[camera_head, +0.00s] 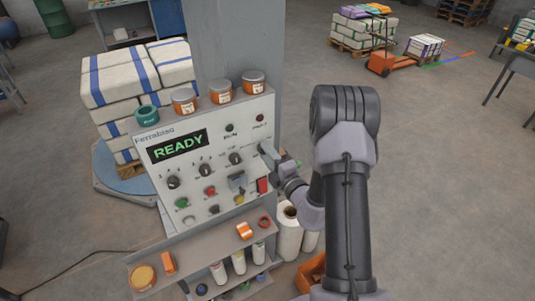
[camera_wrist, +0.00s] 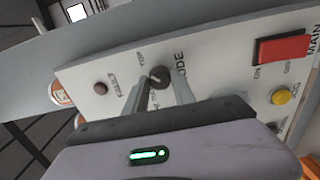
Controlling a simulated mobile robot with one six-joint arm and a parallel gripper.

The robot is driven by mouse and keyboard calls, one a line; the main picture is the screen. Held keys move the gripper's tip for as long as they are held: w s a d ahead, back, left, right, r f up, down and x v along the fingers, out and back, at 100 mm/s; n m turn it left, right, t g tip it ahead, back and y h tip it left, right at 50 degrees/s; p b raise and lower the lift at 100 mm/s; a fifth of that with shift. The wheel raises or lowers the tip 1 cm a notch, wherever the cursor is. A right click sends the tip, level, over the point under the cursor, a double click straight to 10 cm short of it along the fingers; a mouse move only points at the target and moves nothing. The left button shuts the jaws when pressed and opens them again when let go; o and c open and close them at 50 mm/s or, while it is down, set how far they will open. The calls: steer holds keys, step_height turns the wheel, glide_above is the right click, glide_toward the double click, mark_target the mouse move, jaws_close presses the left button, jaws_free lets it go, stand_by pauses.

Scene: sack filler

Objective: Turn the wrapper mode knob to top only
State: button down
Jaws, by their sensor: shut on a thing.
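The wrapper mode knob (camera_wrist: 159,75) is a small dark knob with a pale mark, on the white panel (camera_wrist: 215,62) in the wrist view. Part of a "MODE" label and a "TOP" label show near it. The mark lies on the left side of the knob in the picture; which label it points to is not clear. My gripper (camera_wrist: 161,88) has one finger on each side of the knob and is shut on it. In the head view my gripper (camera_head: 268,153) is at the panel's right edge and hides this knob.
The panel display (camera_head: 180,145) reads READY. Three other dark knobs and several buttons sit left of my gripper. Orange-labelled jars (camera_head: 220,91) stand on top.

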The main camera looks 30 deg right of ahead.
steer(key=c, duration=1)
jaws_free()
steer(key=shift+w, duration=0.1)
steer(key=shift+c, duration=0.2)
steer(key=s+p, duration=0.2)
steer(key=s, duration=1.5)
steer(key=shift+s+d, duration=0.25)
